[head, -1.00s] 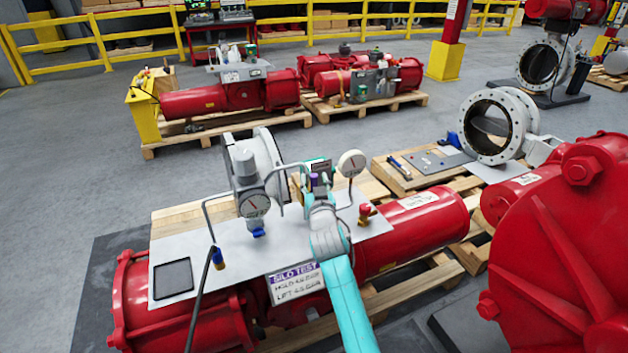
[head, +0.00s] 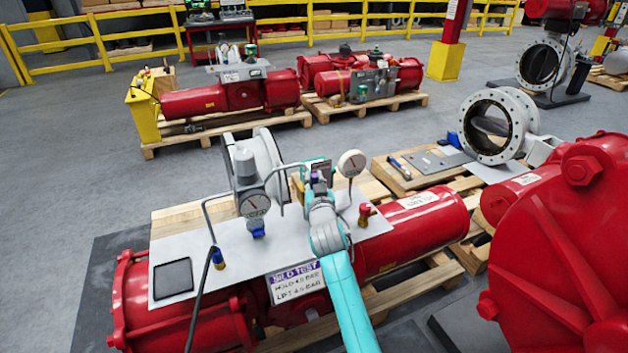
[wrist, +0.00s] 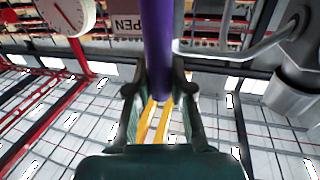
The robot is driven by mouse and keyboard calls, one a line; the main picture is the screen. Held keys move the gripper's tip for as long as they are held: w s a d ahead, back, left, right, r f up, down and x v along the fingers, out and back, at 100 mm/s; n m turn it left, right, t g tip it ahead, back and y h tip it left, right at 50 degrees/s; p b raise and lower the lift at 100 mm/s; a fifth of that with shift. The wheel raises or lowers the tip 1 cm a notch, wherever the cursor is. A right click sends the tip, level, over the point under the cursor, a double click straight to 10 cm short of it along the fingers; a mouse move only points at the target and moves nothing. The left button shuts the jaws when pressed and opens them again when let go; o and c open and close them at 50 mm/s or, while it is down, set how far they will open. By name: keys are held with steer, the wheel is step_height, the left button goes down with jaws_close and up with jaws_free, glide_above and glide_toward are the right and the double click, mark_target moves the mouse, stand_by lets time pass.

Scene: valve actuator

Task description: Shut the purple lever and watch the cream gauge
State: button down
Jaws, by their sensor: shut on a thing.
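The purple lever (wrist: 158,45) stands between my gripper's fingers in the wrist view. My gripper (wrist: 160,95) is shut on it near its end. In the head view my gripper (head: 318,178) is at the pipework above the grey plate, and only a small purple piece of the lever (head: 316,177) shows. The cream gauge (head: 352,163) is just right of my gripper. It also shows at the upper left of the wrist view (wrist: 67,12), cut off by the frame edge, with a red needle. Its scale is too small to read.
A second round gauge (head: 255,204) with a grey regulator is left of my gripper. A red-handled fitting (head: 366,212) stands close on the right. A SILO TEST placard (head: 296,282) hangs at the plate's front. A large red actuator (head: 560,250) fills the right foreground.

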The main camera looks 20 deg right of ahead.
steer(key=shift+d, duration=0.15)
steer(key=d+f+m+g+y, duration=0.2)
steer(key=d+f+m+y, duration=0.2)
steer(key=d+f+m, duration=0.5)
steer(key=shift+d+f+m+y, duration=0.3)
steer(key=shift+f+m, duration=0.15)
steer(key=shift+m, duration=2.55)
steer(key=shift+f, duration=0.1)
steer(key=c, duration=1)
jaws_free()
steer(key=shift+s, duration=0.1)
